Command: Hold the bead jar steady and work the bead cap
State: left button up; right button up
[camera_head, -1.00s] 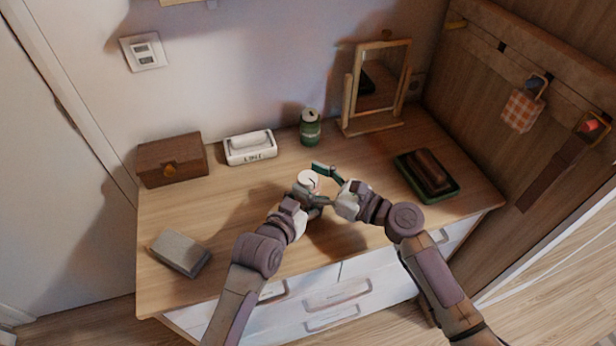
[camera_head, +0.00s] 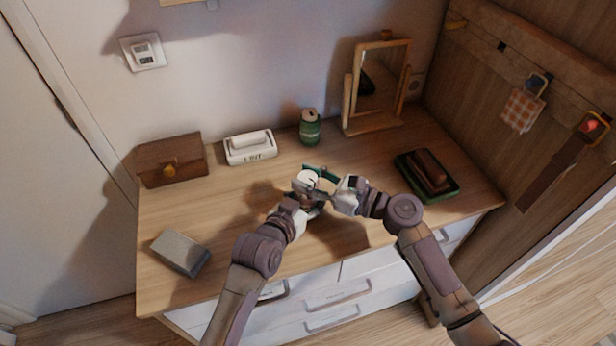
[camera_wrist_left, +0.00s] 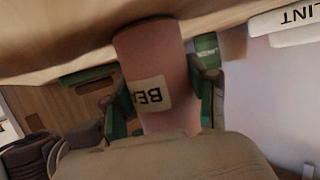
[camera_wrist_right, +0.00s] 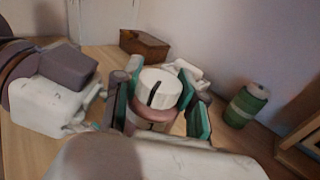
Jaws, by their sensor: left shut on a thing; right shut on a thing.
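The bead jar is a pinkish-brown cylinder with a pale label reading "BE", upside down in the left wrist view (camera_wrist_left: 150,55). The bead cap is white with a dark stripe, on top of the jar in the right wrist view (camera_wrist_right: 158,88); it also shows in the head view (camera_head: 306,177). My left gripper (camera_wrist_left: 162,100) is shut on the jar's body, a green-padded finger on each side. My right gripper (camera_wrist_right: 160,108) is shut on the cap from the right side. In the head view the grippers hide most of the jar.
On the dresser top (camera_head: 230,210) stand a wooden box (camera_head: 185,160), a white LINT holder (camera_head: 250,148), a green can (camera_head: 310,128), a framed mirror (camera_head: 380,85), a dark green tray (camera_head: 450,192) with a brown block, and a grey block (camera_head: 180,252).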

jog(key=n+g+y, duration=0.1)
jog(key=n+g, duration=0.3)
jog(key=g, duration=0.1)
jog(key=shift+g+y, duration=0.3)
jog(key=shift+y, duration=0.1)
jog(key=o, duration=1.2)
jog(key=d, duration=0.4)
jog(key=s+d, duration=0.1)
jog(key=d, duration=0.7)
jog(key=shift+s+f, duration=0.1)
jog(key=shift+s, duration=0.25)
pick_arm(q)
jog(key=o, duration=1.3)
jog(key=shift+o, duration=0.2)
